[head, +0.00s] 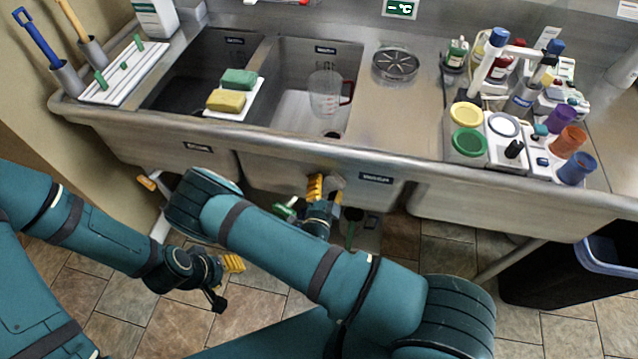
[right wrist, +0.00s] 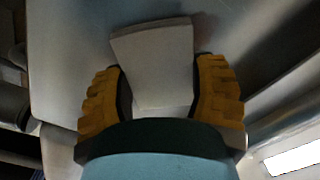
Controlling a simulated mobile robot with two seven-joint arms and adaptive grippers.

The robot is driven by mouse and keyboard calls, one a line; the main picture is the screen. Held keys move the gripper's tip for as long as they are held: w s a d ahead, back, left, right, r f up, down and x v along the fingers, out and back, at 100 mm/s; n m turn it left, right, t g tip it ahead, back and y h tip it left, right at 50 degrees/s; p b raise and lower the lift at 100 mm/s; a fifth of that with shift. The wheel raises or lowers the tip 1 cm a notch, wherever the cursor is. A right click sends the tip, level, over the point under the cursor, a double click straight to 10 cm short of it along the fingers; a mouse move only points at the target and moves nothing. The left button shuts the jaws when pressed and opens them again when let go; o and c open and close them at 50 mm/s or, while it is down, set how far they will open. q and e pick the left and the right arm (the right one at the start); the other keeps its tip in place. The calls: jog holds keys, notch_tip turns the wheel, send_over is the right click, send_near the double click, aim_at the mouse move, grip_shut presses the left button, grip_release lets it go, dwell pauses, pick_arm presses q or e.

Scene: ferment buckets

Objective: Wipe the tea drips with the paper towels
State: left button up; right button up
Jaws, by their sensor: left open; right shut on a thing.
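My right gripper (head: 325,186) is low in front of the sink's front wall, below the middle basin. The right wrist view shows its yellow fingers (right wrist: 158,88) shut on a pale, flat-sided piece, which looks like a folded paper towel (right wrist: 152,55). The towel also shows as a small pale patch beside the fingers in the head view (head: 337,183). My left gripper (head: 226,282) is open and empty, low over the tiled floor at the left. I cannot make out any tea drips in either view.
The steel sink (head: 400,178) runs across the scene. Sponges (head: 232,100) lie on a white board, and a measuring jug (head: 325,90) stands in the middle basin. Bottles and coloured cups crowd the right counter. A black bin (head: 555,275) stands at the lower right.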

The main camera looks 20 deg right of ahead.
aim_at(304, 176)
jog(key=shift+s+d, duration=0.15)
jog(key=shift+d, duration=0.2)
jog(key=shift+r, duration=0.1)
jog(key=shift+w+a, duration=0.45)
jog(key=shift+a, duration=0.4)
jog(key=shift+w+a, duration=0.45)
jog(key=shift+a, duration=0.35)
jog(key=shift+w+a+b, duration=0.3)
jog(key=shift+w+a, duration=0.85)
jog(key=shift+a, duration=0.25)
jog(key=shift+s+a, duration=0.1)
jog(key=shift+p+v, duration=0.3)
jog(key=shift+v, duration=2.55)
